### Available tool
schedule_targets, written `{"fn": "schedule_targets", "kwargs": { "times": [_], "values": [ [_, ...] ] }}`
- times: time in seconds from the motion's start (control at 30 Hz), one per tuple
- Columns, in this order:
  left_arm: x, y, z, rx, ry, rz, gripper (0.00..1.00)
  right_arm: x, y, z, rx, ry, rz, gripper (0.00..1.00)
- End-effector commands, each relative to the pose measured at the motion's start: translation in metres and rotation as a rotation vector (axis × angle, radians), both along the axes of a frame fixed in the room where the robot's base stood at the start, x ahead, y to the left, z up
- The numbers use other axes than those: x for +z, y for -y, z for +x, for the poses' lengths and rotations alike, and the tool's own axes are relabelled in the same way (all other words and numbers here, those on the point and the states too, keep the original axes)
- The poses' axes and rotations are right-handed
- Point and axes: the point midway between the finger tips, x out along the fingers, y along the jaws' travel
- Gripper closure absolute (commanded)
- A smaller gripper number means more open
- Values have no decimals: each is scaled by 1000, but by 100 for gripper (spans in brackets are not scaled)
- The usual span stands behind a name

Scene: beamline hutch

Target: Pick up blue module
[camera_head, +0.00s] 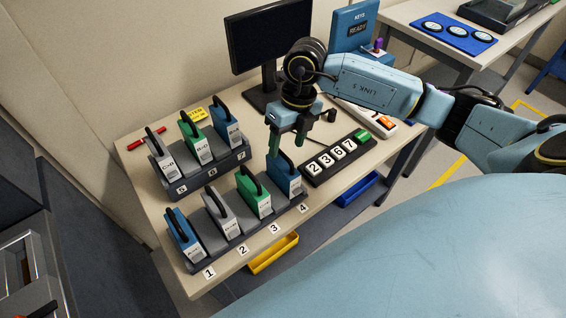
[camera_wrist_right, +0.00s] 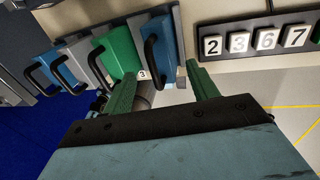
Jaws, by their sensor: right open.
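A blue module (camera_head: 287,178) with a black handle stands in slot 4 at the right end of the front rack (camera_head: 203,263). It shows in the right wrist view (camera_wrist_right: 162,40) beside a green module (camera_wrist_right: 119,48). Other blue modules stand in slot 1 (camera_head: 182,234) and slot 7 (camera_head: 226,124). My right gripper (camera_head: 287,143) is open and empty, pointing down close above the slot 4 module and partly covering it. In the wrist view its green fingers (camera_wrist_right: 163,72) are spread near that module's end; contact cannot be told. My left gripper is not in view.
Grey (camera_head: 221,216) and green (camera_head: 254,194) modules fill slots 2 and 3. The back rack (camera_head: 212,169) holds several modules. A number strip (camera_head: 337,160), monitor (camera_head: 268,38) and blue KEYS box (camera_head: 353,25) stand to the right and behind. A yellow bin (camera_head: 273,255) hangs below the table edge.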

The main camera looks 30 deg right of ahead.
Motion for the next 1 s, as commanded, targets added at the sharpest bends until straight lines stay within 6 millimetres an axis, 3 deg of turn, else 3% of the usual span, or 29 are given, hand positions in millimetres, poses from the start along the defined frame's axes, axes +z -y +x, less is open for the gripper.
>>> {"fn": "schedule_targets", "kwargs": {
  "times": [0.17, 0.47, 0.7, 1.0],
  "values": [
    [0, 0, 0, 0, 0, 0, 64, -9, -2, 0, 1, -2, 1, 41],
    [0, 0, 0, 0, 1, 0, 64, -51, -10, -1, 2, -2, 1, 41],
    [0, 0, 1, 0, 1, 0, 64, -53, -10, 0, 1, 0, 1, 41],
    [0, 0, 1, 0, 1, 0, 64, -53, -10, 0, 1, 0, 1, 81]
  ]
}}
